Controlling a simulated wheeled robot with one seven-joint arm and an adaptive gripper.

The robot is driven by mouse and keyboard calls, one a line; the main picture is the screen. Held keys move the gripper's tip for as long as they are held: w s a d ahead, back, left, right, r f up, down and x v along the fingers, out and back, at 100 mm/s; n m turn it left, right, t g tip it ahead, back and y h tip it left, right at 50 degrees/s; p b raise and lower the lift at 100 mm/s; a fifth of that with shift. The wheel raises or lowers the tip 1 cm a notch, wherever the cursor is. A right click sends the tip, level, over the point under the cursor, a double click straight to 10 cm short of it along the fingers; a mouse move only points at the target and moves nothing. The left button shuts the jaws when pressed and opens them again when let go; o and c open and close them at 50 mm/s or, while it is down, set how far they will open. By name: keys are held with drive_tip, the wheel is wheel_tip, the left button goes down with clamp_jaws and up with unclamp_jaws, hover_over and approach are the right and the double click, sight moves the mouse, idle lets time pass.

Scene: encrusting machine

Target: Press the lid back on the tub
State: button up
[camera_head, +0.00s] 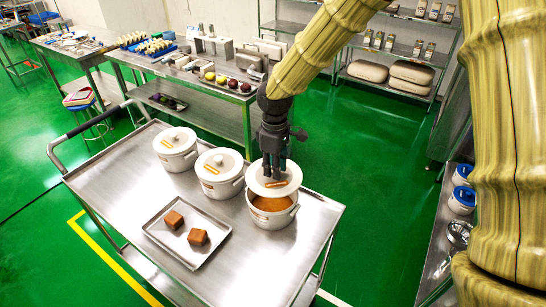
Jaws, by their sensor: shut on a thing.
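The open tub (272,214) is white with orange-brown contents and stands at the right of the steel cart's back row. Its white lid (262,188), with an orange label, sits over the far part of the opening, tilted or shifted so the contents show at the near side. My gripper (274,172) points down at the lid and is shut on it, seemingly at its knob, which the fingers hide. I cannot tell whether the lid touches the rim.
Two lidded white tubs, the middle one (220,172) and the left one (177,148), stand left of the open tub. A metal tray (187,249) with two brown blocks lies in front. The cart's (277,262) right front is clear. A steel table (222,104) stands behind.

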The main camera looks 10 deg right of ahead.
sight(273, 180)
drive_tip(key=n, duration=0.2)
drive_tip(key=shift+a+r+n+p, duration=0.3)
drive_tip(key=shift+r+n, duration=0.05)
drive_tip(key=shift+n, duration=0.05)
drive_tip(key=shift+f+b, duration=1.85)
drive_tip(key=shift+f, duration=0.2)
drive_tip(key=shift+f+b, duration=0.3)
drive_tip(key=shift+f, duration=0.8)
drive_tip(key=shift+s+p, duration=0.1)
drive_tip(key=shift+p, duration=0.4)
drive_tip(key=shift+f+p, duration=0.15)
drive_tip(key=shift+p, duration=0.35)
idle(0.8)
drive_tip(key=o, duration=1.6)
